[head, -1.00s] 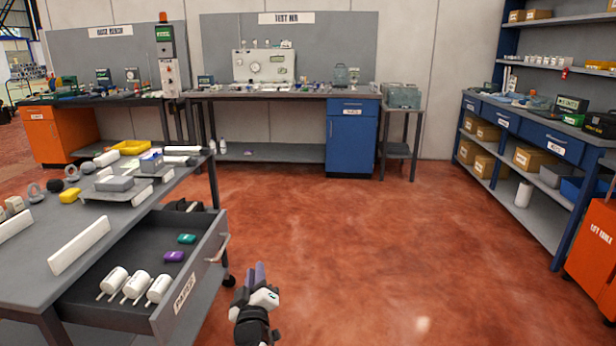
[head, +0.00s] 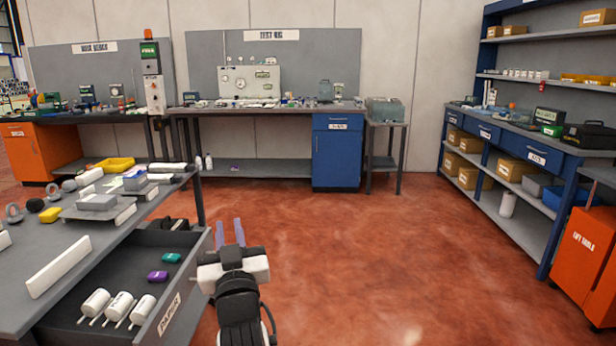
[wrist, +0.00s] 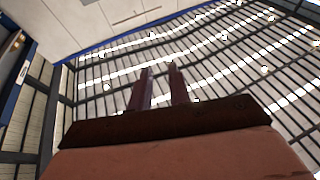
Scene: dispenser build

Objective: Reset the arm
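My gripper (head: 229,222) is raised over the open floor, just right of the open drawer (head: 190,310). Its two purple-grey fingers point up and stand apart with nothing between them. The fingers also show in the wrist view (wrist: 162,72), with an empty gap between them. The wrist view looks up at the roof beams and lights, and no object is near the fingers.
The grey workbench (head: 95,235) with parts stands at left. A test bench stands behind, shelves (head: 520,190) at right. The red floor (head: 350,260) between is clear.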

